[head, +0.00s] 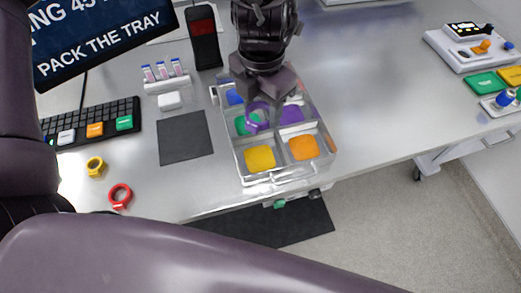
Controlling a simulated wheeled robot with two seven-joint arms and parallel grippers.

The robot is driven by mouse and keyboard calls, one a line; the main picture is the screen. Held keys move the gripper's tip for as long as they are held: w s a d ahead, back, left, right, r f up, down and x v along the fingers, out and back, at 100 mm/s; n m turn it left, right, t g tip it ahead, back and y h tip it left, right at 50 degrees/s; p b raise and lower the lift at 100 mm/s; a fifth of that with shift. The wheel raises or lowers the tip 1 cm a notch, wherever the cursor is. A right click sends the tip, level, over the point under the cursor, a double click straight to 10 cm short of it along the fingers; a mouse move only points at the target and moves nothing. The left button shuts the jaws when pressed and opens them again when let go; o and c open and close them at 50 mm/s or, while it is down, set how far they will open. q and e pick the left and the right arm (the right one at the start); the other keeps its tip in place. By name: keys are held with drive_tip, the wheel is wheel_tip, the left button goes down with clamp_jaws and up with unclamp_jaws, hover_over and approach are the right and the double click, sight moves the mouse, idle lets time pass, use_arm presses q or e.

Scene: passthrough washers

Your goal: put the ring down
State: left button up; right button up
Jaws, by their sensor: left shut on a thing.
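My left gripper (263,98) is over the clear tray (241,170), shut on a purple ring (258,116). The ring hangs below the fingers, over the middle of the tray near the green pad (242,126) and the purple pad (291,115). I cannot tell whether it touches the tray. The tray also has a blue pad (234,97), a yellow pad (259,158) and an orange pad (303,147). The gripper partly hides the far compartments. A yellow ring (96,167) and a red ring (120,196) lie on the table at left. My right gripper is not in view.
A dark square mat (185,138) lies left of the tray. A keyboard (95,122), a vial rack (166,79) and a screen (105,32) stand at left. Devices (475,48) stand at far right. The table right of the tray (385,90) is clear.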

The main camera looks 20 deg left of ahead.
sight(261, 156)
use_arm(q)
wheel_tip(261, 156, down, 16)
drive_tip(key=shift+w+r, duration=0.1)
idle(0.4)
drive_tip(key=shift+b, duration=0.35)
drive_tip(key=o, duration=0.7)
